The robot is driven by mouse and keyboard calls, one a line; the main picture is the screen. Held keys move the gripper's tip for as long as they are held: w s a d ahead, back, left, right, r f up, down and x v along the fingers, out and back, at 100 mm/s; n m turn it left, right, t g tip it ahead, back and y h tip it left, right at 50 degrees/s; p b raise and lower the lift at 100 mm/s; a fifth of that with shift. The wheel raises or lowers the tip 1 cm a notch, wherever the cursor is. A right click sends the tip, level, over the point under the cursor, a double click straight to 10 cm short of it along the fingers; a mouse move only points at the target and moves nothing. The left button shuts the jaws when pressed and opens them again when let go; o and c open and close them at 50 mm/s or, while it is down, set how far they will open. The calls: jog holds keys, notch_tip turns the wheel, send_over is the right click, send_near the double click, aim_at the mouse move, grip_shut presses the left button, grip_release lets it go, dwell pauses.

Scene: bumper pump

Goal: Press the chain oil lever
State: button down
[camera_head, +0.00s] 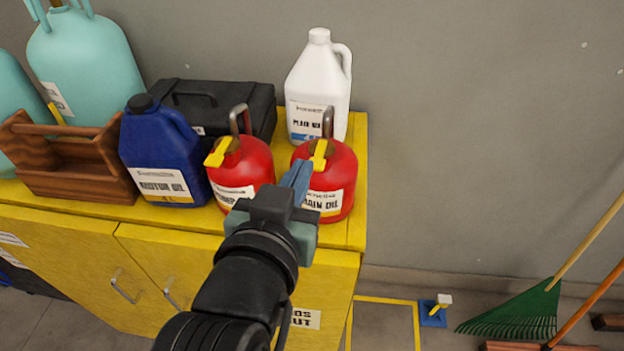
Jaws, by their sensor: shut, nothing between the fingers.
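The chain oil can (338,175) is a red round can on top of the yellow cabinet, at its right front. Its white label reads "...AIN OIL", with the start covered by my gripper. Its yellow lever (319,153) is on top at the left, beside an upright handle. My gripper (299,173) is shut and empty, with its blue-grey fingers pointing up and away. The fingertips appear just left of and a little below the lever. I cannot tell whether they touch the can.
A similar red can (243,165) with a yellow lever stands close to the left of my gripper. A white jug (319,85) stands behind the chain oil can. A blue motor oil jug (160,150), black case (215,100) and wooden caddy (70,165) crowd the cabinet (190,243). Space right of it is open.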

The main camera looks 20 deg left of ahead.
aim_at(319, 154)
jog(key=w+a+f+b, duration=0.1)
jog(key=w+f+b, duration=0.3)
jog(key=w+f, duration=0.2)
jog(key=shift+w+a, duration=0.25)
jog(key=shift+w, duration=0.45)
jog(key=shift+f+b, duration=0.1)
jog(key=shift+b, duration=0.2)
jog(key=shift+f+t+b, duration=0.1)
jog(key=shift+t+b, duration=0.2)
jog(key=shift+b, duration=0.4)
